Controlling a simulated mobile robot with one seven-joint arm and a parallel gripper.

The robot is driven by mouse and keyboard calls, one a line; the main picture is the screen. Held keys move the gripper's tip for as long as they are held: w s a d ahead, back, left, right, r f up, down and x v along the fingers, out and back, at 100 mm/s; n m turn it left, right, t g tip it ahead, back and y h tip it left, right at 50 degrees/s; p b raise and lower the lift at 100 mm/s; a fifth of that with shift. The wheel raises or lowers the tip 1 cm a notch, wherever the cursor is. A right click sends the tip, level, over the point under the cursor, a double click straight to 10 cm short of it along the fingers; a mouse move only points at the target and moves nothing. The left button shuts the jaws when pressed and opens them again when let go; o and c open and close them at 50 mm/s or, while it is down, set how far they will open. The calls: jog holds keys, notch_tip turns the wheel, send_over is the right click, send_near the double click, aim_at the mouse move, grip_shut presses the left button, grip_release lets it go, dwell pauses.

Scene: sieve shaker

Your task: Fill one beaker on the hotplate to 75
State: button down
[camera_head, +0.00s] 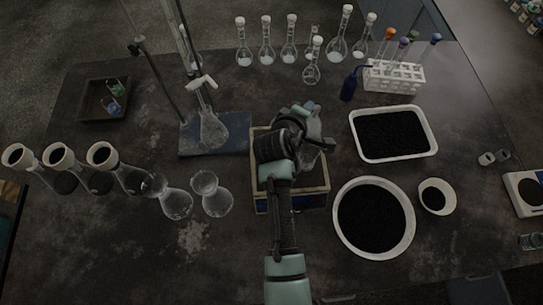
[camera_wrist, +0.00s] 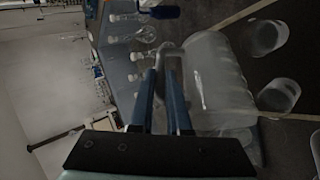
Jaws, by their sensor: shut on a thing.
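My gripper (camera_wrist: 170,60) is shut on what looks like the handle of a large clear jug (camera_wrist: 215,75). In the head view the jug (camera_head: 314,128) shows beside my wrist, partly hidden by it, above a square pale-rimmed thing (camera_head: 262,205). In the wrist view clear beakers (camera_wrist: 278,95) and (camera_wrist: 265,38) stand beyond the jug. The liquid level in them and in the jug is too dim to read.
A burette stand with a flask (camera_head: 212,130) is behind. Stoppered flasks (camera_head: 289,52), a blue bottle (camera_head: 349,85) and a tube rack (camera_head: 394,77) line the back. Black-filled trays (camera_head: 341,235) are at right.

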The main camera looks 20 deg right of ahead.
jog(key=shift+s+a+f+h+b, duration=0.1)
jog(key=shift+a+f+h+b, duration=0.25)
jog(key=shift+b, duration=0.9)
dwell(1.4)
jog(key=r+p, duration=0.1)
jog(key=p, duration=0.1)
jog(key=d+r+y+p, duration=0.1)
jog(key=p, duration=0.1)
jog(key=r+p, duration=0.1)
jog(key=p, duration=0.2)
jog(key=shift+w+d+g+y, duration=0.3)
jog(key=shift+d+y, duration=0.05)
jog(key=shift+w+d+f+m+g+y+b, duration=0.15)
jog(key=shift+d+f+m+y+b, duration=0.05)
jog(key=shift+d+f+y+b, duration=0.2)
jog(key=shift+w+d+f+m+g+y+b, duration=0.15)
jog(key=shift+d+f+m+y, duration=0.1)
jog(key=shift+d+y, duration=0.2)
jog(key=shift+f, duration=0.15)
jog(key=shift+w+d+f+g+y, duration=0.1)
jog(key=shift+w+d+g+y, duration=0.15)
jog(key=shift+d+y, duration=0.35)
jog(key=w+d+f+m+g+y+b, duration=0.1)
jog(key=d+f+y+b, duration=0.4)
jog(key=b, duration=1)
jog(key=shift+w+d+g, duration=0.45)
jog(key=shift+w+g, duration=0.1)
jog(key=shift+g, duration=0.1)
